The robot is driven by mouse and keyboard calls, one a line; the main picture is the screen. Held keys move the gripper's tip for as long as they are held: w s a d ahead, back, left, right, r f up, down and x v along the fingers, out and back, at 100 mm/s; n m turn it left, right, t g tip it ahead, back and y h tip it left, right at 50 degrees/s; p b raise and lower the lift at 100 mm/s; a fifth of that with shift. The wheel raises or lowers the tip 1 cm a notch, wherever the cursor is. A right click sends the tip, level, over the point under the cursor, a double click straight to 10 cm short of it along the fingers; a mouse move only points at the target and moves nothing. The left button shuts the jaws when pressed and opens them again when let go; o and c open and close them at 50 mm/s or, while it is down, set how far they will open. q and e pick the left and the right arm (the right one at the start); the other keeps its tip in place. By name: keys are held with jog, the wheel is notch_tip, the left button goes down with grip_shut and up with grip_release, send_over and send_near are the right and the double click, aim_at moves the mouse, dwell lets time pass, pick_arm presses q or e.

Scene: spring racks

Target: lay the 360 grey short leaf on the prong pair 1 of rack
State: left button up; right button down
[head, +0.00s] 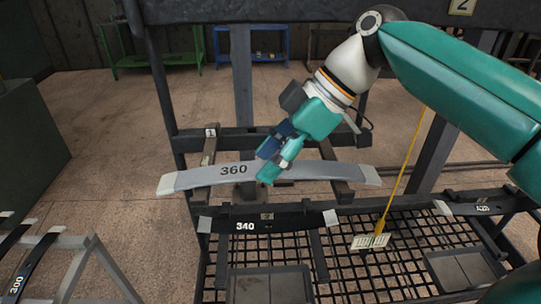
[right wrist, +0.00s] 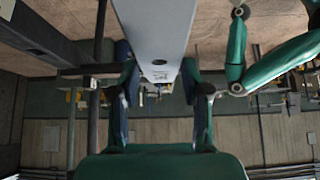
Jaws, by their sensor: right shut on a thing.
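The grey short leaf marked 360 (head: 205,176) is a slightly arched bar with pale ends, lying across the picture in the head view. My right gripper (head: 272,169) is shut on it near its middle, right of the number. In the right wrist view the leaf (right wrist: 157,25) runs between the two fingers (right wrist: 160,88). The leaf crosses over the two prongs of pair 1, the left prong (head: 208,152) by the "1" tag and the right prong (head: 342,190). I cannot tell whether it touches them. My left gripper is not in view.
A black leaf marked 340 (head: 280,222) lies on the rack's (head: 226,211) nearer, lower level. Another dark leaf (head: 475,208) is at the right. A stand with a 300 leaf (head: 30,268) is at the lower left.

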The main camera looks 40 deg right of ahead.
dwell(0.3)
jog(key=c, duration=0.6)
grip_release()
jog(key=shift+o, duration=0.7)
jog(key=shift+f, duration=0.1)
jog(key=v, duration=1.2)
